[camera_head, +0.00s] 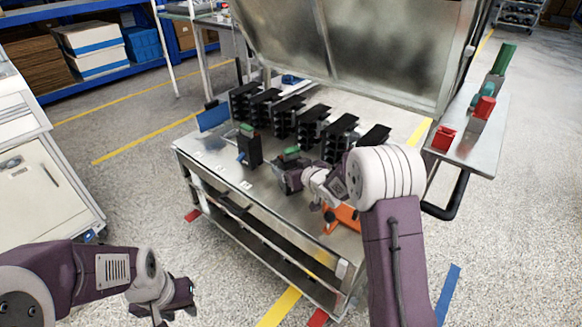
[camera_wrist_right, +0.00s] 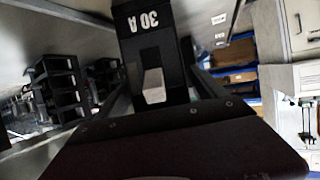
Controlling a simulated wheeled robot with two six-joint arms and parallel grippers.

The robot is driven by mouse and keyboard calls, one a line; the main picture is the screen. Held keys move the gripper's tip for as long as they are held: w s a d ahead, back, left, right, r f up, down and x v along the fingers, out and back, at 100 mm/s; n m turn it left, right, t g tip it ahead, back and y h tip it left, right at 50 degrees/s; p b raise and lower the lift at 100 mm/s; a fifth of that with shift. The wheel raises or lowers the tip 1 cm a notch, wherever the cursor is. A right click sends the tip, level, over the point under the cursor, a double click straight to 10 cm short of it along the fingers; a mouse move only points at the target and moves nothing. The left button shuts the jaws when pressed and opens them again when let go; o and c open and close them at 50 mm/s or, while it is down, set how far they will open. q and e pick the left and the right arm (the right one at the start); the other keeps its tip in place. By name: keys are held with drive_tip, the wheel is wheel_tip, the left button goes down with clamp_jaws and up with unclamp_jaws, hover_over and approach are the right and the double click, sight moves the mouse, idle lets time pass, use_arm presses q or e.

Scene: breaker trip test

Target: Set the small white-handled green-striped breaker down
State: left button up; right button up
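A black breaker with a white handle (camera_wrist_right: 153,86) and an upside-down "30 A" label sits between the fingers of my right gripper (camera_wrist_right: 165,95) in the right wrist view. In the head view my right gripper (camera_head: 288,180) is over the front middle of the bench, with the breaker's green top (camera_head: 291,152) showing beside it. I cannot tell whether the breaker's base touches the bench top. My left gripper (camera_head: 176,300) is low at the left, over the floor, away from the bench; its fingers are unclear.
A black breaker with a green top and blue handle (camera_head: 249,148) stands upright on the metal bench (camera_head: 215,160), left of my right gripper. Several black holders (camera_head: 285,117) stand in a row behind. An orange item (camera_head: 342,218) lies front right. Red and green blocks (camera_head: 443,138) are on the side shelf.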

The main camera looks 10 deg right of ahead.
drive_tip(key=shift+r, duration=0.3)
drive_tip(key=p+v, duration=0.4)
drive_tip(key=v, duration=0.8)
